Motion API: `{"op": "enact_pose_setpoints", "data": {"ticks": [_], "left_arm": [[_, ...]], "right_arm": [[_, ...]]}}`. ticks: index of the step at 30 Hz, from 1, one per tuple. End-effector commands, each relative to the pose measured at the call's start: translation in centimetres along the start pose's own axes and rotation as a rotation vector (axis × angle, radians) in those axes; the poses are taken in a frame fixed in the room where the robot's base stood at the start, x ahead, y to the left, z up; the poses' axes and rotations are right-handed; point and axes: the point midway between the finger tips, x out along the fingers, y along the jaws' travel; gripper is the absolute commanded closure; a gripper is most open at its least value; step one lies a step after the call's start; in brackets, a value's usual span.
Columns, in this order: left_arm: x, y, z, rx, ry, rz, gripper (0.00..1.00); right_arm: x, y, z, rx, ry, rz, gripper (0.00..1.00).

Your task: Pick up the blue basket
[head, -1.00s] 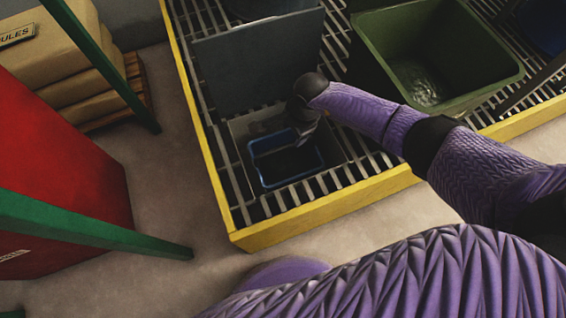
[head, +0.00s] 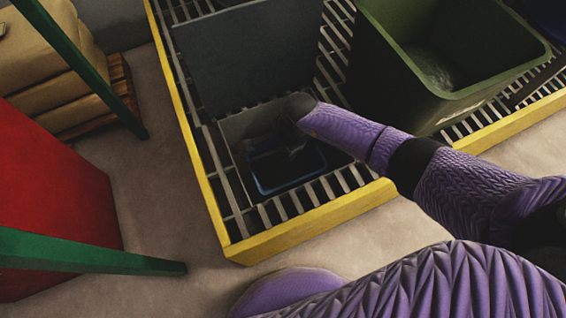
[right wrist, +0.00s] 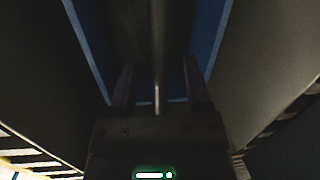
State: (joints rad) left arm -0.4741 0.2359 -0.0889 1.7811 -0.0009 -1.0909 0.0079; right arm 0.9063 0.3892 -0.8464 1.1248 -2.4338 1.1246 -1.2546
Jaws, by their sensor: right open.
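The blue basket (head: 290,188) sits low inside a grey open-topped well (head: 236,128) in the slatted platform, and its interior is dark. My right arm reaches down into the well, and the right gripper (head: 290,146) is dim there, over the far part of the basket. In the right wrist view the gripper (right wrist: 158,90) is open, with blue basket edges (right wrist: 216,40) on both sides. A thin metal bar (right wrist: 156,60) runs between the fingers; contact with it cannot be told. My left gripper is out of view.
A dark grey panel (head: 245,58) stands upright behind the well. A green bin (head: 485,92) is to the right on the slats. A yellow edge (head: 315,222) borders the platform. Green posts (head: 90,262) and a red block (head: 55,190) stand at the left.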

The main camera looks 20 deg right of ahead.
Motion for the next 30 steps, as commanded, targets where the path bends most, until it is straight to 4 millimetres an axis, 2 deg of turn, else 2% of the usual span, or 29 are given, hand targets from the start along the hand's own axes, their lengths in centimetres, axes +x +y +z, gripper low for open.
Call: {"op": "enact_pose_setpoints", "data": {"ticks": [7, 8, 16, 30], "left_arm": [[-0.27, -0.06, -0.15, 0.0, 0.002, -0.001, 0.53], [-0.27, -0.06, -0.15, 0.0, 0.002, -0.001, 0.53], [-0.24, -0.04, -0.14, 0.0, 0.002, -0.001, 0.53], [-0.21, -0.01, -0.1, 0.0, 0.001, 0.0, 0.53]], "right_arm": [[0.02, -0.04, -0.01, 0.0, 0.001, -0.001, 0.38], [0.02, -0.04, -0.01, 0.0, 0.001, -0.001, 0.42], [0.03, -0.03, -0.02, 0.0, 0.001, -0.001, 0.99], [0.04, -0.01, -0.03, 0.0, 0.001, 0.0, 1.0]]}}
